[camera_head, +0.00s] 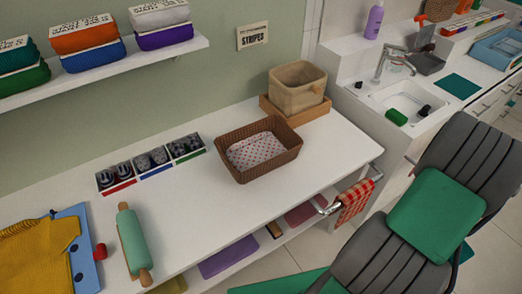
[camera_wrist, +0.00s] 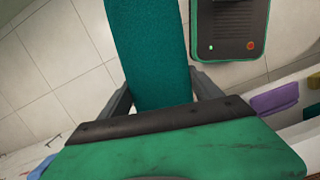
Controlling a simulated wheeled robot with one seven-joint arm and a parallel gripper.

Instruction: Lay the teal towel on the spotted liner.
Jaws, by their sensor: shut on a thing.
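The spotted liner (camera_head: 258,150), white with red dots, lies inside a brown woven basket (camera_head: 262,176) on the white worktop. In the wrist view my gripper (camera_wrist: 161,80) is shut on the teal towel (camera_wrist: 150,40). The towel is a long strip between the two dark fingers, reaching away past their tips, with tiled floor behind it. The spotted liner is not in the wrist view. My gripper and the held towel cannot be made out with certainty in the head view.
On the worktop, a beige bin (camera_head: 298,88) stands behind the basket, a sock organiser (camera_head: 150,165) left of it, and a green rolling pin (camera_head: 132,240) farther left. A red checked cloth (camera_head: 354,203) hangs at the worktop's right end. A purple item (camera_head: 227,257) lies below.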

